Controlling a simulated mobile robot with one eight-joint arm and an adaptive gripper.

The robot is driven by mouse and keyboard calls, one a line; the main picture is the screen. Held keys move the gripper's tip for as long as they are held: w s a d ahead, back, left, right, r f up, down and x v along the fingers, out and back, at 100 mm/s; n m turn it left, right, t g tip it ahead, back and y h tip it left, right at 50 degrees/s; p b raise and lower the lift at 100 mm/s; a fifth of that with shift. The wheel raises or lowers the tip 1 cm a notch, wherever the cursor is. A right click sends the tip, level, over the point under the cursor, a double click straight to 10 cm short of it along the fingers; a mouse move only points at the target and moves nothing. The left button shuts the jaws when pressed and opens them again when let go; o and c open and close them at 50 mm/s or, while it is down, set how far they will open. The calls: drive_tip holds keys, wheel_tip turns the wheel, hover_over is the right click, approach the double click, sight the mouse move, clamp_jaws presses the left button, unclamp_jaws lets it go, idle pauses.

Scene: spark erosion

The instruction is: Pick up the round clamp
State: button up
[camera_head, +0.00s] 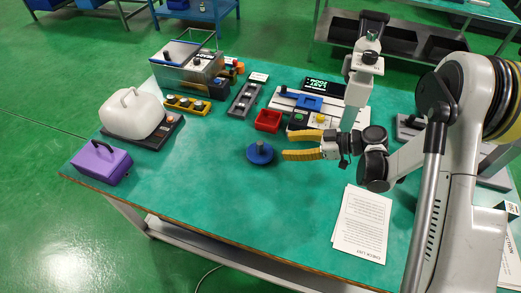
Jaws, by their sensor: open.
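A blue round disc with a dark upright knob (260,154), which looks like the round clamp, lies flat on the green table top (215,190) near its middle. My gripper (287,146) has yellow fingers and reaches in from the right. Its fingers are apart and empty, pointing left toward the disc. The fingertips are just to the right of the disc and look apart from it. Their height above the table is hard to judge.
A red tray (269,120) and a white fixture with blue parts (305,102) stand behind. A white canister (132,112) and purple box (101,162) are at left. A check list sheet (362,225) lies at right. The front left table is clear.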

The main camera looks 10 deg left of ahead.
sight(260, 146)
drive_tip(key=b+x, duration=0.1)
drive_tip(key=x, duration=0.4)
drive_tip(key=shift+s+f, duration=0.1)
drive_tip(key=shift+f, duration=0.05)
drive_tip(key=b+x, duration=0.1)
drive_tip(key=x, duration=0.1)
drive_tip(key=b+x, duration=0.1)
drive_tip(key=x, duration=0.2)
drive_tip(key=shift+a+b, duration=0.35)
drive_tip(key=shift+b, duration=0.05)
clamp_jaws()
